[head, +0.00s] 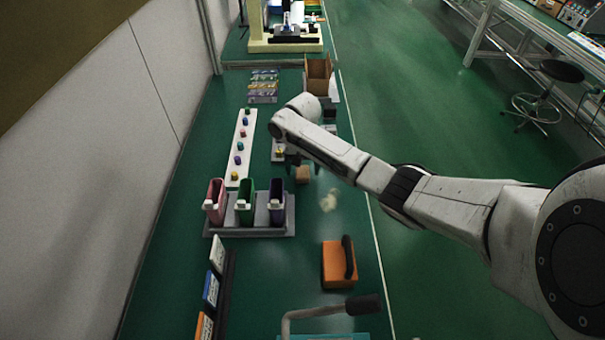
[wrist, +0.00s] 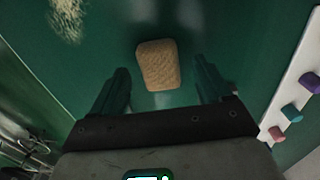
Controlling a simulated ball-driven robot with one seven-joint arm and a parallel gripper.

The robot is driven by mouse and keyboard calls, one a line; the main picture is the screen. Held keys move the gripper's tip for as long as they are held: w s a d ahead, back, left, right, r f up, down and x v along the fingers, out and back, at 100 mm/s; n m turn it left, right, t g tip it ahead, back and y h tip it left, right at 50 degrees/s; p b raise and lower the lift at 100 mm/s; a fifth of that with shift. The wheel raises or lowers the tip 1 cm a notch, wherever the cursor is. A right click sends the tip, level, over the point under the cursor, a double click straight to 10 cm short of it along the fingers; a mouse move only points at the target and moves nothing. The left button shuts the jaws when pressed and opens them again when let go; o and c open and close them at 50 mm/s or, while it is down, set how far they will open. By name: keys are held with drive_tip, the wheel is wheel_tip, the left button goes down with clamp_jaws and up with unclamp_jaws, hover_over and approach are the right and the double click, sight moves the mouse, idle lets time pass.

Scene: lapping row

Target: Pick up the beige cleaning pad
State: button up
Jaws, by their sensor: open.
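The beige cleaning pad (wrist: 158,65) is a small rounded block lying on the green bench top. In the wrist view it lies ahead of my gripper (wrist: 163,85), between the lines of the two fingers and a little beyond their tips. The fingers are apart with nothing held between them. In the head view the pad (head: 303,174) shows as a small tan block just below the end of my arm. My gripper in the head view (head: 296,160) is mostly hidden behind my arm.
A pale smudge (head: 329,200) marks the bench near the pad. A rack (head: 262,231) with three coloured bins stands to the front left. A white strip (head: 240,150) with several coloured pieces lies left. An orange block with a black handle (head: 338,266) sits nearer.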

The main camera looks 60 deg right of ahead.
drive_tip(key=shift+f, duration=0.4)
drive_tip(key=c, duration=1.1)
drive_tip(key=shift+r, duration=0.1)
drive_tip(key=shift+c, duration=0.2)
